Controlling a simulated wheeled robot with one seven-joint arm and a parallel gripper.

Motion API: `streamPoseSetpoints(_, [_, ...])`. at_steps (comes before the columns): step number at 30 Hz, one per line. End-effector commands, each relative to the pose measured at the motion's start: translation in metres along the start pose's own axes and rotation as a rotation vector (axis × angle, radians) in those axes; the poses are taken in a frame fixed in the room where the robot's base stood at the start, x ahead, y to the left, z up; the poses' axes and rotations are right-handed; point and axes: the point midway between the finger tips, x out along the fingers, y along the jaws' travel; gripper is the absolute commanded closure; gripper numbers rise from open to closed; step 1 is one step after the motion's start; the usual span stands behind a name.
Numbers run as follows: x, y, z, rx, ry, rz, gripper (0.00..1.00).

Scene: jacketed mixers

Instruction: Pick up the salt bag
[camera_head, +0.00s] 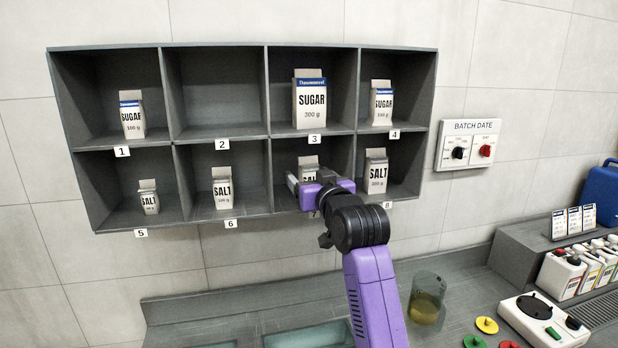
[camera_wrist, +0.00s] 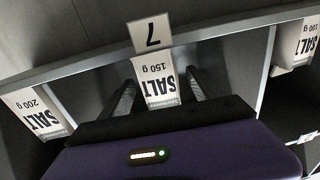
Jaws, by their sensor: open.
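A white salt bag (camera_head: 309,164) stands in the lower compartment numbered 7 of the grey wall shelf (camera_head: 270,134). In the wrist view, which is upside down, this salt bag (camera_wrist: 155,88) reads 150 g, and the number 7 tag (camera_wrist: 151,34) covers part of it. My gripper (camera_head: 303,188) is in front of compartment 7 and hides the lower part of the bag in the head view. In the wrist view my open gripper (camera_wrist: 161,80) has one dark finger on each side of the bag. I cannot tell whether either finger touches it.
Other salt bags stand in compartments 5 (camera_head: 149,201), 6 (camera_head: 222,188) and 8 (camera_head: 376,172). Sugar bags, including a large one (camera_head: 309,102), stand in the upper row; compartment 2 is empty. Shelf dividers flank compartment 7. A glass beaker (camera_head: 426,300) stands on the counter below.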

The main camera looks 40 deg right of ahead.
Motion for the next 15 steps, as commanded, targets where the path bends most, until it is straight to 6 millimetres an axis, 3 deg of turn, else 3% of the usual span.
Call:
streamPoseSetpoints(8, [0.0036, -0.0001, 0.0008, 0.000, 0.000, 0.000, 0.27])
streamPoseSetpoints(15, [0.0034, -0.0001, 0.0008, 0.000, 0.000, 0.000, 0.72])
